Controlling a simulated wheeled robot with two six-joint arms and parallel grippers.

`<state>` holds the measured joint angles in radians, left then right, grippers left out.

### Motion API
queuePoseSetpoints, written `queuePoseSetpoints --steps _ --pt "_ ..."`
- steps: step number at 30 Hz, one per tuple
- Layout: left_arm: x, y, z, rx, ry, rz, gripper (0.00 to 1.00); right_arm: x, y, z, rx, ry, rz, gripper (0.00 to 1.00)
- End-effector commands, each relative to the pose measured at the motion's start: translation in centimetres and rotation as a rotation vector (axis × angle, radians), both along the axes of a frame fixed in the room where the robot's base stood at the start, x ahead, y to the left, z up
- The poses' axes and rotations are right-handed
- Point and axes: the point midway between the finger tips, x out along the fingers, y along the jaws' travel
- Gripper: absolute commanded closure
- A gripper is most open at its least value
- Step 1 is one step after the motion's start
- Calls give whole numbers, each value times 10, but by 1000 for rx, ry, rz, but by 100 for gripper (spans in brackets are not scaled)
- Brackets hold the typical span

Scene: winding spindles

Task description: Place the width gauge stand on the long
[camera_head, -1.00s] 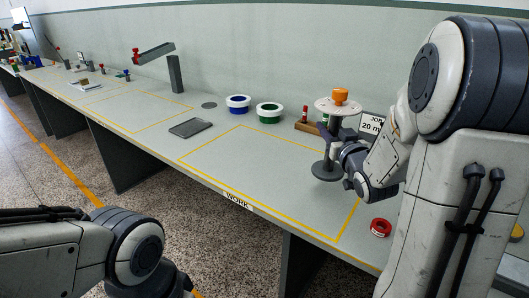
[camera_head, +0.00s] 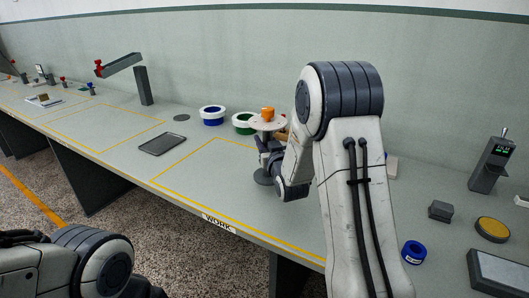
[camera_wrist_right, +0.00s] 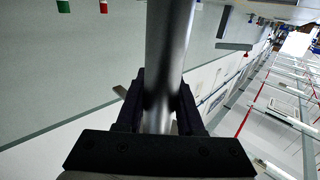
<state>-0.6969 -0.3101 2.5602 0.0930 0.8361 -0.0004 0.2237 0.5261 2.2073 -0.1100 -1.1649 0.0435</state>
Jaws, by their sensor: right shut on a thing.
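I cannot tell whether the base touches the bench. A dark grey device with a small display (camera_head: 492,165) stands at the right; which thing is the width gauge stand is unclear. My left arm shows at lower left, its gripper out of frame.
White-rimmed blue (camera_head: 212,116) and green (camera_head: 244,123) rolls sit behind the WORK area. A flat dark tray (camera_head: 163,144) and a post with an arm (camera_head: 144,85) are further left. A blue ring (camera_head: 413,252) and yellow disc (camera_head: 492,229) lie right. The WORK area's left part is clear.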

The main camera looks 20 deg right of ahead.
Motion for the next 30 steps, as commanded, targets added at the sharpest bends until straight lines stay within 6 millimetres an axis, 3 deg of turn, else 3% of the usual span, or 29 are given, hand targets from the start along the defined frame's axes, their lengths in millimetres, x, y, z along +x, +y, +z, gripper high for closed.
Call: queuePoseSetpoints --steps 9,22,23,24,25,30 --pt "0 0 -1 0 0 0 50 1 -1 -37 0 -1 -1 100" --pt "0 0 -6 0 0 0 50 1 -1 -43 0 -4 -1 100" --pt "0 0 -5 0 0 0 50 0 -1 -44 0 0 -1 56" --pt "0 0 -4 0 0 0 50 0 -1 -43 0 0 -1 40" --pt "0 0 -4 0 0 0 50 0 -1 -43 0 0 -1 33" --pt "0 0 -4 0 0 0 50 0 0 -43 0 1 -1 33"
